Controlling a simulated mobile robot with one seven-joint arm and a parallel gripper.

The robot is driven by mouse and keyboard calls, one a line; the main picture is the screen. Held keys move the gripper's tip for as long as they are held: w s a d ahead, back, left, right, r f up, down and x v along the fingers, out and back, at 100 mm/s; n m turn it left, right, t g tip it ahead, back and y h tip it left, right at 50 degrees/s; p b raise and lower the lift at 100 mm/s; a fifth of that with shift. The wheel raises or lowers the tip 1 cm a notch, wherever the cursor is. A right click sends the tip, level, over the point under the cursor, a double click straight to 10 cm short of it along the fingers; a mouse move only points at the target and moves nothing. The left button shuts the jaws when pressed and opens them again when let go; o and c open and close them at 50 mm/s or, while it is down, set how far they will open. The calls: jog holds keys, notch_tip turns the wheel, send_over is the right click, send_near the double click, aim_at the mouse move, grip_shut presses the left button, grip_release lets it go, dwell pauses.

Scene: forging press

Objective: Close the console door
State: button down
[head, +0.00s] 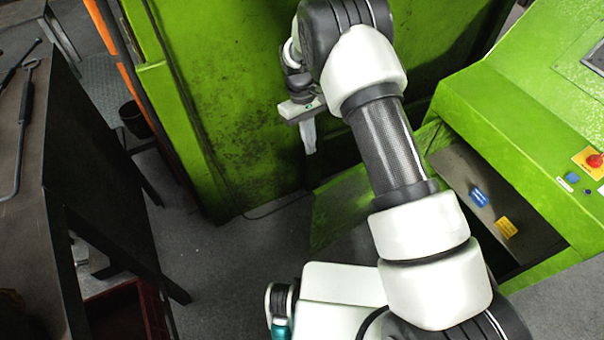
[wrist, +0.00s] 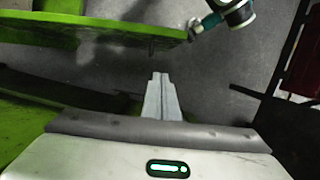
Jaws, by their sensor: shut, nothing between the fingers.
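The green console (head: 520,120) stands at the right in the head view, with its lower compartment open. Its green door (head: 343,203) is swung out to the left, partly hidden behind my arm. In the wrist view the door (wrist: 95,28) runs across the upper left, its end beyond my fingertips. My gripper (head: 309,150) is shut and empty, pointing down near the door's outer end in the head view. In the wrist view the fingers (wrist: 160,76) are together, with a visible gap of floor between them and the door.
The large green press wall (head: 240,90) stands behind my gripper. A dark workbench (head: 30,190) with long tools is at the left. The compartment (head: 485,195) shows a blue and a yellow label inside. Grey floor (head: 225,255) is clear between bench and door.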

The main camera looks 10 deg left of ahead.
jog(key=s+d+f+b, duration=0.1)
jog(key=s+d+f, duration=0.3)
jog(key=f, duration=0.6)
jog(key=shift+s, duration=0.5)
jog(key=shift+d, duration=0.1)
